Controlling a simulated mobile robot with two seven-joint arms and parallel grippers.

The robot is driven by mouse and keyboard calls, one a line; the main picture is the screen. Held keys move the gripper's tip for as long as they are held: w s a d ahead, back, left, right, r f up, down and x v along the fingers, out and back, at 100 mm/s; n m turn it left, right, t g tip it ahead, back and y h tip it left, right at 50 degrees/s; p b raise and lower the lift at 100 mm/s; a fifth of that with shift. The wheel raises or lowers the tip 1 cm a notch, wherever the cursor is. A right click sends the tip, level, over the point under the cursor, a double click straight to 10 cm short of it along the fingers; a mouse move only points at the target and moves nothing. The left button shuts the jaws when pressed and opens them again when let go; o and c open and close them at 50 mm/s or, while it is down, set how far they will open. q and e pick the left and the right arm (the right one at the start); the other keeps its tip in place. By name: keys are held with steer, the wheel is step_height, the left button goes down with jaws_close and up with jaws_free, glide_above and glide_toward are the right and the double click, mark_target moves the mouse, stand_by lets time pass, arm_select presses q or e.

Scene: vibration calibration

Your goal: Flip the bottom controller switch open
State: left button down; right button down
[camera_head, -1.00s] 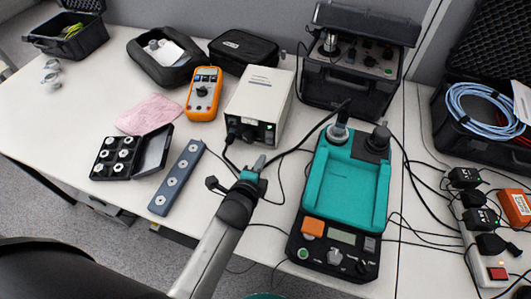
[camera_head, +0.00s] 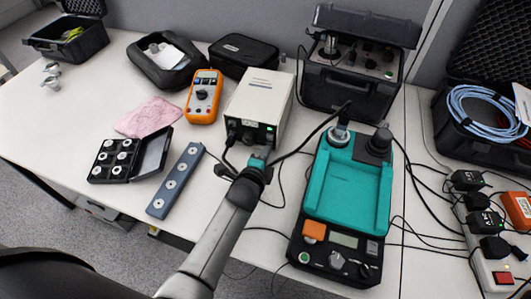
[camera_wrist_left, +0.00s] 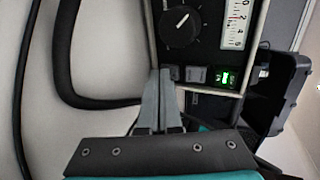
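The controller (camera_head: 263,92) is a cream box at the table's middle, its dark front panel facing me. In the left wrist view the panel (camera_wrist_left: 205,45) shows a black dial, a white meter scale and a row of small switches. One switch (camera_wrist_left: 226,78) is lit green; a grey switch (camera_wrist_left: 196,74) sits beside it. My left gripper (camera_head: 264,154) is just in front of the panel's lower edge. In the wrist view its grey fingers (camera_wrist_left: 161,72) are together and empty, tips beside the switch row. I cannot tell whether they touch. My right gripper is out of view.
A teal-topped device (camera_head: 347,190) stands close to the right of my left arm. An orange multimeter (camera_head: 203,96) lies left of the controller. Black cables run near the gripper. A blue-grey strip (camera_head: 175,181) and a black case (camera_head: 117,159) lie at left.

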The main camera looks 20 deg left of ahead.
arm_select(q)
steer(key=shift+w+r, duration=0.1)
steer(key=shift+r, duration=0.05)
steer(key=shift+w+r+p, duration=0.1)
steer(key=shift+r+p, duration=0.8)
steer(key=shift+p, duration=0.05)
steer(key=shift+f, duration=0.2)
